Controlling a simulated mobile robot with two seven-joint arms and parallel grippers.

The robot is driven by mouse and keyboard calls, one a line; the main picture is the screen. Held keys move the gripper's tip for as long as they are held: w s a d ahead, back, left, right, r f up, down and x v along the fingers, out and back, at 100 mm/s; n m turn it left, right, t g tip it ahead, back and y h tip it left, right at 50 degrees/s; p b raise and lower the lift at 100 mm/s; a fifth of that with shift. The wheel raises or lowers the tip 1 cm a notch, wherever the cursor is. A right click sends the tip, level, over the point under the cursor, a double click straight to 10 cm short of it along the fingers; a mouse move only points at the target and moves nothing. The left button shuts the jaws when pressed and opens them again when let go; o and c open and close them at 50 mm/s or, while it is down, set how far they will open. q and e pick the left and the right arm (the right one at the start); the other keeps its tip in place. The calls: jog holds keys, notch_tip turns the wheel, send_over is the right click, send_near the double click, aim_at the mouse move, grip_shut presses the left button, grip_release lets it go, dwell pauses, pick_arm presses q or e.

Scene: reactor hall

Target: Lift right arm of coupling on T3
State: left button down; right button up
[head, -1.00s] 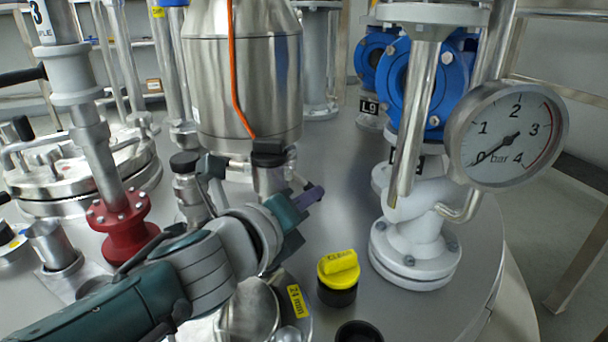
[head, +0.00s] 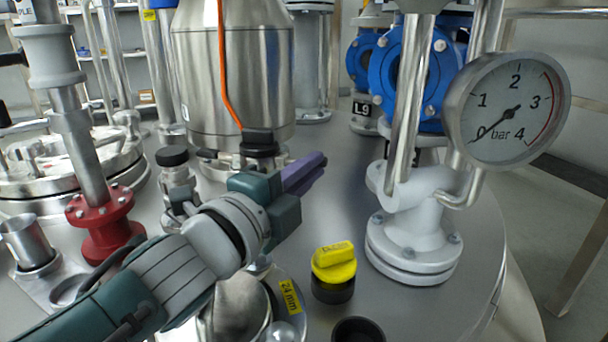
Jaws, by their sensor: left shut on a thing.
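A steel coupling with a black cap (head: 258,141) stands in front of the large steel vessel; its lower part is hidden behind my left gripper. My left gripper (head: 303,172) has teal jaws and purple fingertips and comes in from the lower left. Its fingers are shut just right of the coupling, pointing up and right. The coupling's right arm is hidden by the fingers, where they grip. A second steel fitting with a black cap (head: 172,156) stands to the left. My right gripper is not in view.
A pressure gauge (head: 512,110) and white pipe fitting (head: 413,225) stand at right. A yellow-topped black cap (head: 334,265) and a dark round opening (head: 358,331) are in front. A red flange (head: 103,215) is at left.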

pick_arm(q)
jog(key=shift+r+n, duration=0.25)
jog(key=shift+n, duration=0.15)
jog(key=c, duration=1.2)
grip_release()
jog(key=o, duration=0.5)
notch_tip(320, 180, up, 11)
jog(key=p, duration=0.8)
jog(key=shift+d+r+h, duration=0.2)
jog(key=shift+d+h, duration=0.1)
jog(key=shift+d, duration=0.1)
jog(key=shift+s+r+p, duration=0.2)
jog(key=shift+r+p, duration=0.35)
jog(key=shift+s+r+p, duration=0.15)
jog(key=shift+r+p, duration=0.35)
jog(key=shift+p, duration=0.05)
jog(key=c, duration=0.5)
jog(key=r+p, duration=0.1)
jog(key=r, duration=0.1)
jog(key=r+p, duration=0.3)
jog(key=r, duration=0.1)
jog(key=shift+w+a+r+p, duration=0.3)
jog(key=shift+a, duration=0.1)
